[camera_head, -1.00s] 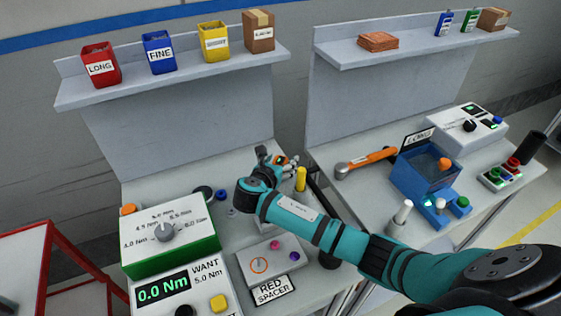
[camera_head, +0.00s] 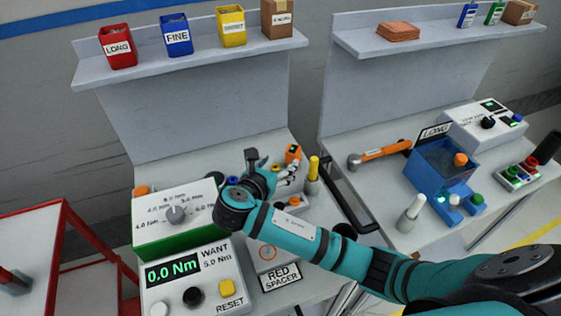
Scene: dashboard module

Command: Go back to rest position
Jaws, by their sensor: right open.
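My right gripper (camera_head: 291,174) is over the left workbench, at the end of my teal right arm, which comes in from the lower right. Its fingers are apart and nothing shows between them. It is close to an orange item (camera_head: 293,154) and a yellow cylinder (camera_head: 314,168); I cannot tell whether it touches either. My left gripper is not in view.
On the left bench are a green-and-white dial box (camera_head: 175,222) and a torque display box (camera_head: 190,282) reading 0.0 Nm. A shelf above holds labelled bins. The right bench (camera_head: 385,190) carries an orange-handled hammer (camera_head: 384,150), a blue box (camera_head: 437,172) and a button panel (camera_head: 520,172).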

